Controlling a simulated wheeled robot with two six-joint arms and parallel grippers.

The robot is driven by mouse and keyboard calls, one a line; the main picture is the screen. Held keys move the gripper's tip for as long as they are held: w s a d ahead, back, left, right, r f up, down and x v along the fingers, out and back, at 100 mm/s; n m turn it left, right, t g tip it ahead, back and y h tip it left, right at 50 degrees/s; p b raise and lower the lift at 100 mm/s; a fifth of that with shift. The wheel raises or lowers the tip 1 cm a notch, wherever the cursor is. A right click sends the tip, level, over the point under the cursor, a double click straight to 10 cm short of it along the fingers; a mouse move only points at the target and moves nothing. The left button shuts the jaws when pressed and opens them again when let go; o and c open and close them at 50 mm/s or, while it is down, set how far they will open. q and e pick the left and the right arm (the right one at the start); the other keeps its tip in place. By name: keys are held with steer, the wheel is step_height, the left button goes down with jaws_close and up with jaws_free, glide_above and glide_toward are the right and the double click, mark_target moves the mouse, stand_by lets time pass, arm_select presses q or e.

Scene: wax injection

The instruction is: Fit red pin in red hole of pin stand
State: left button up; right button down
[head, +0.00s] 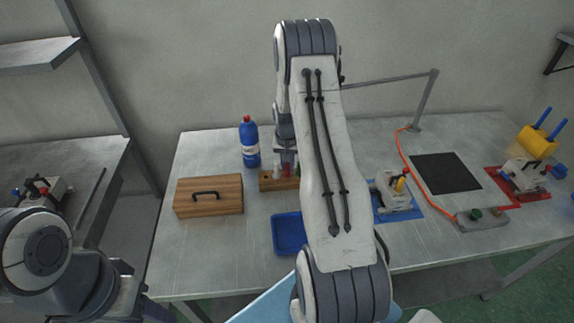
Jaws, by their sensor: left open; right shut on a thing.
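The wooden pin stand (267,184) stands on the table left of centre. Its right part is hidden behind my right arm. My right gripper (286,163) points down just above the stand and is shut on a small red thing (287,171), which looks like the red pin. I cannot tell whether the pin touches the stand or is in a hole; the red hole cannot be made out. My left gripper (140,296) is open, low at the left, by the table's front left corner and far from the stand.
A wooden box (209,203) with a black handle and a blue bottle (249,145) stand left of the stand. A blue tray (288,236) lies in front. Clamp fixtures on a blue mat (409,214) and red mat (528,192), and a black pad (445,173), are at right.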

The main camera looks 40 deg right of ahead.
steer(key=shift+f, duration=0.3)
steer(key=c, duration=0.8)
jaws_free()
steer(key=shift+r, duration=0.1)
steer(key=shift+o, duration=0.2)
step_height(320, 180, up, 10)
steer(key=b, duration=0.2)
steer(key=shift+s+a+r+b, duration=0.2)
steer(key=shift+s+a+b, duration=0.15)
steer(key=shift+s+a, duration=0.1)
